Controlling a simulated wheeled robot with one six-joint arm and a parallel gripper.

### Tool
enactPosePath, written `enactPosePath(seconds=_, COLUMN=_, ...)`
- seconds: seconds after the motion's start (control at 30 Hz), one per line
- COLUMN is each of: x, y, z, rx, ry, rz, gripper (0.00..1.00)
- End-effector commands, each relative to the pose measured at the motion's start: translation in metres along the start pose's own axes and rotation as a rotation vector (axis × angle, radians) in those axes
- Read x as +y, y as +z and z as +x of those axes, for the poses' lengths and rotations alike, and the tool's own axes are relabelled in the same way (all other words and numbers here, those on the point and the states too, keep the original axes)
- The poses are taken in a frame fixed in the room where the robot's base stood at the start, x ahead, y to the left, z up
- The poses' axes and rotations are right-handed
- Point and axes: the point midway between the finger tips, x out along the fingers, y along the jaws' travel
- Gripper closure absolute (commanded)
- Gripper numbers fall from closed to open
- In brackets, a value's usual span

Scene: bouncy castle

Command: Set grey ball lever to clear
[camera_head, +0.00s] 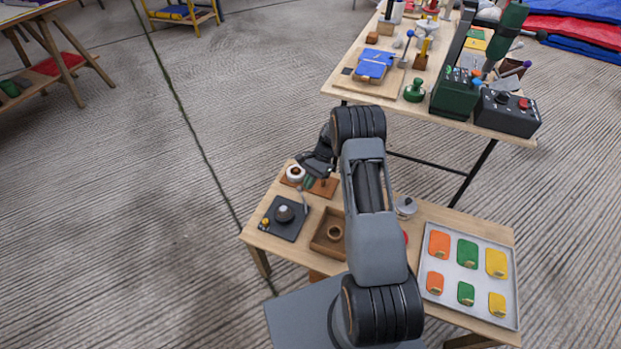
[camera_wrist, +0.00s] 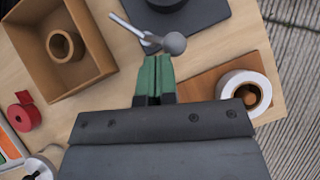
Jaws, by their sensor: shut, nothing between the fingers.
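The rod slants up to the left. My gripper (camera_wrist: 153,62) is shut, its green fingertips together and empty, just below the ball in the picture. Whether they touch the ball I cannot tell. In the head view my gripper (camera_head: 308,182) is low over the near table, and the lever's thin rod (camera_head: 303,197) shows only small beside it. No "clear" marking is readable.
A black panel with a round knob (camera_head: 284,214), a wooden box holding a ring (camera_head: 329,246) and a white tape roll (camera_head: 295,173) on a brown board surround the gripper. A tray of coloured pieces (camera_head: 436,284) lies right. Another crowded table (camera_head: 345,88) stands behind.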

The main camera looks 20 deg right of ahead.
Motion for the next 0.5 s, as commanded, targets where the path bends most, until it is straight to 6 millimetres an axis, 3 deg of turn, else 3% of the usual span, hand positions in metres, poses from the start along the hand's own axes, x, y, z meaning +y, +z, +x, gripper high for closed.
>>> enactPosePath(seconds=0.17, x=0.0, y=0.0, z=-0.016, rx=0.002, ry=-0.002, rz=0.0, gripper=1.0)
enactPosePath(seconds=0.5, x=0.0, y=0.0, z=-0.083, rx=0.003, ry=-0.002, rz=0.001, gripper=1.0)
